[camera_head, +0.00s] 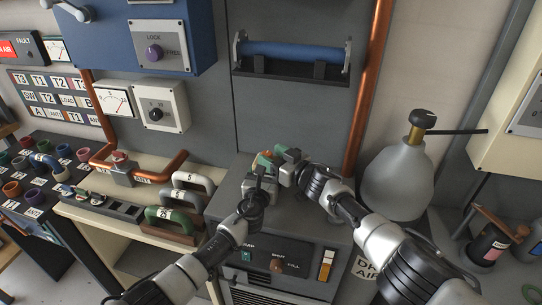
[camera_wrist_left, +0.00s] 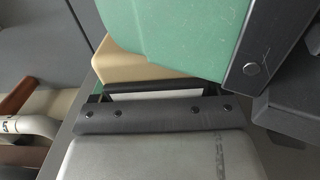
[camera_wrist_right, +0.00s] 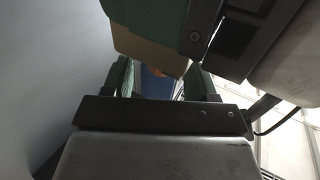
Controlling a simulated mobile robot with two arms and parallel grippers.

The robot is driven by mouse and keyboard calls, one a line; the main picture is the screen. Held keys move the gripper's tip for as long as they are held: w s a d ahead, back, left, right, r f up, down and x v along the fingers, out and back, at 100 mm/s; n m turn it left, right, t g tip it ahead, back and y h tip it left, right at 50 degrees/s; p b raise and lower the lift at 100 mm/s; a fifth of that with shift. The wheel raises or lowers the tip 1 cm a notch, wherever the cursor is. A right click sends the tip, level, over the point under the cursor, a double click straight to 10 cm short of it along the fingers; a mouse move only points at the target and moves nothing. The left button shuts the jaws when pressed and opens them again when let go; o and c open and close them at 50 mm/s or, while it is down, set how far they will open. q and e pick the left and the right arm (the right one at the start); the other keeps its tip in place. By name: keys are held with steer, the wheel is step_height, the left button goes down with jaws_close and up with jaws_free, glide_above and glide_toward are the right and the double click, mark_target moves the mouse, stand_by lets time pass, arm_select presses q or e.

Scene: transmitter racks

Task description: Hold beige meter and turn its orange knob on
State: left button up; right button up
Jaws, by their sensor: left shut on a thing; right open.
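The beige meter (camera_wrist_left: 150,68) is held up above the grey cabinet by my left gripper (camera_head: 260,172), which is shut on it. Its beige side also shows in the right wrist view (camera_wrist_right: 145,48). A bit of the orange knob (camera_wrist_right: 154,70) shows below the beige body there, between the fingers of my right gripper (camera_wrist_right: 162,80). My right gripper is open, with its green fingers spread, close beside the meter. In the head view, the grippers nearly touch and hide most of the meter. The dial is hidden, and I cannot tell the knob's setting or whether a finger touches it.
The grey cabinet (camera_head: 311,222) stands below the grippers. A copper pipe (camera_head: 371,80) and a grey bottle (camera_head: 400,178) stand on the right. A blue handle (camera_head: 293,54) is on the wall behind.

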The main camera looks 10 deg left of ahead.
steer(key=shift+w+a, duration=0.1)
steer(key=shift+a, duration=0.2)
steer(key=c, duration=0.9)
steer(key=shift+a+f+m+t+h, duration=0.1)
steer(key=shift+m+t+h, duration=0.3)
steer(key=shift+t, duration=0.1)
steer(key=shift+c, duration=0.2)
steer(key=shift+m+t+h, duration=0.3)
steer(key=shift+m+t, duration=0.1)
steer(key=shift+t, duration=0.1)
steer(key=o, duration=0.9)
steer(key=shift+o, duration=0.2)
